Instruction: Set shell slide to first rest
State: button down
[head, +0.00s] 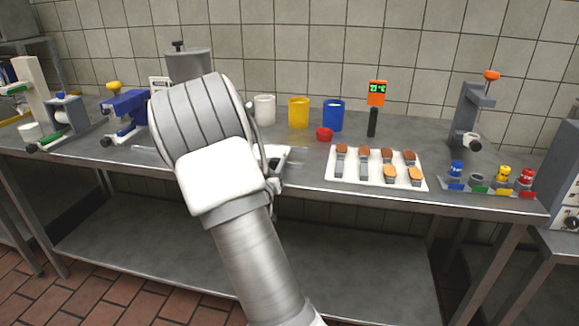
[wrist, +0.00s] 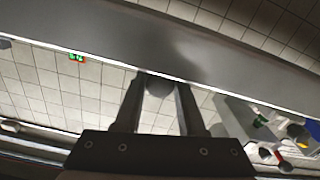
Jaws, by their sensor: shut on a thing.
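My gripper (wrist: 160,82) shows in the wrist view with its two dark fingers closed on a dark round knob (wrist: 158,88). A wide grey surface (wrist: 215,55) crosses the picture beyond the fingertips. Whether the knob belongs to the shell slide cannot be told. In the head view my arm covers my gripper and the bench around it. A pale device (head: 280,154) partly shows just right of my arm, and a clear flat strip (head: 148,152) shows to its left. No slide rests can be made out.
On the steel bench (head: 310,178), a white tray (head: 379,183) with several brown-topped pieces lies to the right. A blue device (head: 124,112) stands left, a grey press (head: 467,115) right.

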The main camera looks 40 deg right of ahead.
jog(key=w+a, duration=0.3)
jog(key=w, duration=0.1)
jog(key=w+a+p, duration=0.1)
jog(key=w+a, duration=0.3)
jog(key=shift+d, duration=0.1)
jog(key=c, duration=0.5)
grip_release()
jog(key=p+v, duration=0.2)
jog(key=v, duration=1.5)
jog(key=shift+s+p, duration=0.25)
jog(key=shift+p, duration=0.15)
